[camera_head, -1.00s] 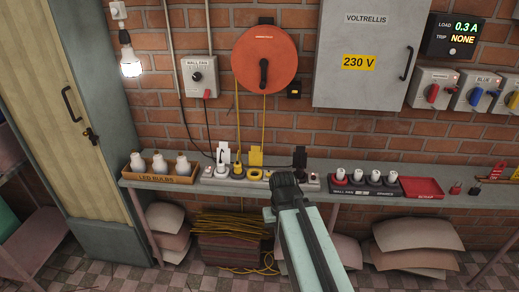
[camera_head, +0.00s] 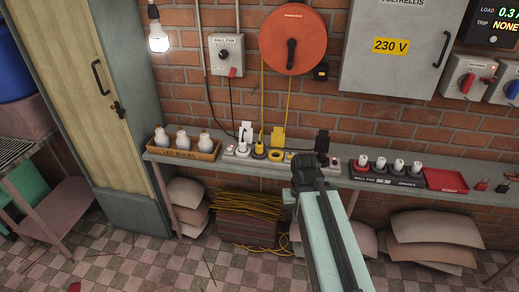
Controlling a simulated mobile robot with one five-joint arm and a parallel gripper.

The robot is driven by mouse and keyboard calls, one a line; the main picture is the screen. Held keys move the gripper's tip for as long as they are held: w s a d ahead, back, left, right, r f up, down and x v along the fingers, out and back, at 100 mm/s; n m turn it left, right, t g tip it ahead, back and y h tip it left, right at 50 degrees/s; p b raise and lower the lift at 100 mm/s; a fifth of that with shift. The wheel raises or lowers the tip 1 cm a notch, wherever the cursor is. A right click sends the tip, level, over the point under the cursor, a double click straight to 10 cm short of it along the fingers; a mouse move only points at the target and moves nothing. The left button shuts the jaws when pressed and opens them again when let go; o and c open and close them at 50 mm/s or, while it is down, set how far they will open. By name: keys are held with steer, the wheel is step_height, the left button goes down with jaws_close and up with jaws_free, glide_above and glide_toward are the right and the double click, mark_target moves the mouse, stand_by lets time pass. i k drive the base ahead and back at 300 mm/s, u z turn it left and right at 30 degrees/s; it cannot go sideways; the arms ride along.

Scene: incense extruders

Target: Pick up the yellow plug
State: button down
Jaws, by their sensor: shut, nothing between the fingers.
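The yellow plug (camera_head: 278,137) stands near the back of the grey bench, on or just behind a pale power strip (camera_head: 230,151). A round yellow piece (camera_head: 276,155) sits just in front of it. A yellow cord hangs from the orange reel down towards the plug. My gripper (camera_head: 305,162) is dark, shut and empty. In the picture it lies to the right of the yellow plug and slightly lower, apart from it. The gripper and arm hide part of the bench and of the strip's right end.
A white plug (camera_head: 245,133) stands left of the yellow one and a black plug (camera_head: 322,142) right of it. A bulb box (camera_head: 182,149) lies at the left. A dark holder (camera_head: 372,178) and red tray (camera_head: 446,180) lie right. The orange reel (camera_head: 292,40) hangs above.

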mark_target(258, 150)
steer(key=z, duration=1.5)
steer(key=i, duration=0.95)
steer(key=u, duration=3.5)
steer(key=i, duration=1.05)
steer(key=z, duration=0.05)
